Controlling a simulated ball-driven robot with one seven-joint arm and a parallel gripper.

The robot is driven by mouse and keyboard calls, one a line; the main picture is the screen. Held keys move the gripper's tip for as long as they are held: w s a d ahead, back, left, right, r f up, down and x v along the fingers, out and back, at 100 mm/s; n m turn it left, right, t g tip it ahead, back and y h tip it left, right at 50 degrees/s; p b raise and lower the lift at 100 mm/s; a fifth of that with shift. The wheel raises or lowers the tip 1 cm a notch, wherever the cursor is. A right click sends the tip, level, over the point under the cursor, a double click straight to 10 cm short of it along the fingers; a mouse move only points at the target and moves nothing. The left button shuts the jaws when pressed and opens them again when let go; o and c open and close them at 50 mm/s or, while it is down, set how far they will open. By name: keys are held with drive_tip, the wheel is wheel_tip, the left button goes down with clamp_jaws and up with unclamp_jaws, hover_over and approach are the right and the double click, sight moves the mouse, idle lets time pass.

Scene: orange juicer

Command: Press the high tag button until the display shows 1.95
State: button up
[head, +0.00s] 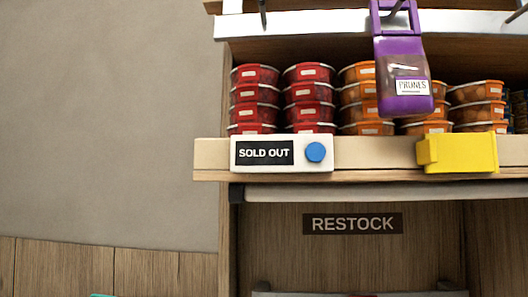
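A white tag (282,168) sits on the front edge of the upper shelf in the head view. Its black display (264,153) reads "SOLD OUT" in white letters, and no number shows on it. A round blue button (316,152) is on the tag, to the right of the display. Nothing touches or covers the button. My gripper is not in view.
Stacked red tubs (308,92) and orange tubs (476,93) stand behind the tag. A purple "PRUNES" pack (405,90) hangs in front of the shelf. A yellow block (461,153) sits on the edge at right. A "RESTOCK" label (352,224) is below.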

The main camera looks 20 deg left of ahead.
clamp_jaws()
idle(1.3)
